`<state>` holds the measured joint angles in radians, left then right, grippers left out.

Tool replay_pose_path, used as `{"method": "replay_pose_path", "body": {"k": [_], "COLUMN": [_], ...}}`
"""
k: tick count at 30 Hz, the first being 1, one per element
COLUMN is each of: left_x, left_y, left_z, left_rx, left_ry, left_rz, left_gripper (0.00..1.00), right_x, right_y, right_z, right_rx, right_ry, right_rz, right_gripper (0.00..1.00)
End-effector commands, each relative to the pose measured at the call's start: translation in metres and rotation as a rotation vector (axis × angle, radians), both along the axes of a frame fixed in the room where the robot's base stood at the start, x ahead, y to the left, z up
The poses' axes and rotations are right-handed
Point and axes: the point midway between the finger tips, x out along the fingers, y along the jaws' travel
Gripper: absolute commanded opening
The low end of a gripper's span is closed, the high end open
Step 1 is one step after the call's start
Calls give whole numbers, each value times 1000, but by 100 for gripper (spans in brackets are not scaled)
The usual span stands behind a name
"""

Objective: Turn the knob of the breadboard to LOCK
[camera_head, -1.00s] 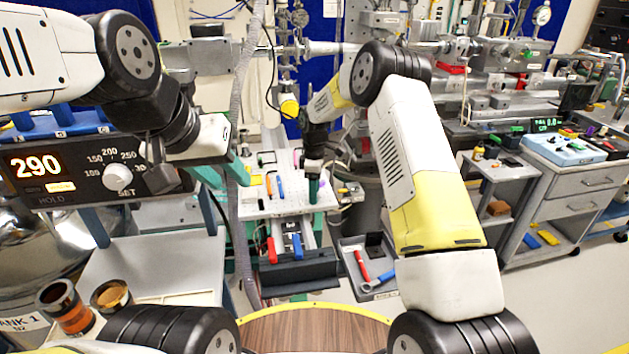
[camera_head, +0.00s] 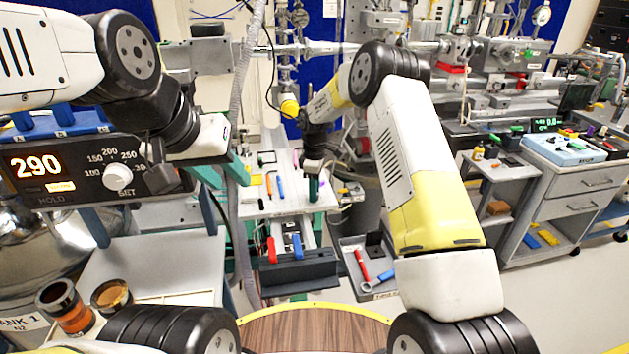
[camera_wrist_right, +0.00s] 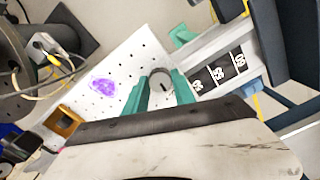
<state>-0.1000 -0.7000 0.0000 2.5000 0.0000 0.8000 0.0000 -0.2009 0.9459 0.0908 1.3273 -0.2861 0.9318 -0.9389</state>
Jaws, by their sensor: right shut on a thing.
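The breadboard (camera_head: 262,207) is a white perforated plate in the middle of the head view. It also shows in the right wrist view (camera_wrist_right: 113,68). My right gripper (camera_head: 314,190) points down at its right part. In the right wrist view the green fingers (camera_wrist_right: 160,95) are closed on both sides of a small round grey knob (camera_wrist_right: 160,76) on the board. The knob is partly hidden by the fingers, and I cannot read any LOCK marking. My left gripper (camera_head: 224,172) hangs left of the board, its green fingers apart and empty.
Hand tools lie on the board, with red and blue handles in a dark holder (camera_head: 300,272) in front. A grey tray (camera_head: 350,287) with a red tool stands to the right. A display box (camera_head: 85,170) reading 290 is at left. A ribbed hose (camera_head: 235,200) hangs near my left gripper.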

Motion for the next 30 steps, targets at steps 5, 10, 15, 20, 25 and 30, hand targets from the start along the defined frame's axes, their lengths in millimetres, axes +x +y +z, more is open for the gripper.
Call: {"method": "replay_pose_path", "body": {"k": [5,10,15,20,25,30], "left_x": [0,0,0,0,0,0], "left_y": [0,0,0,0,0,0], "left_z": [0,0,0,0,0,0], "left_rx": [0,0,0,0,0,0], "left_ry": [0,0,0,0,0,0], "left_rz": [0,0,0,0,0,0], "left_gripper": [37,37,37,37,37,37], "right_x": [0,0,0,0,0,0], "right_y": [0,0,1,1,1,1], "right_z": [1,1,1,1,1,1], "right_rx": [0,-1,-1,0,0,1], "right_ry": [-1,-2,-2,-2,-2,-2], "right_rz": [-121,-274,-437,-589,-751,-912], "right_gripper": [0,0,0,0,0,0]}}
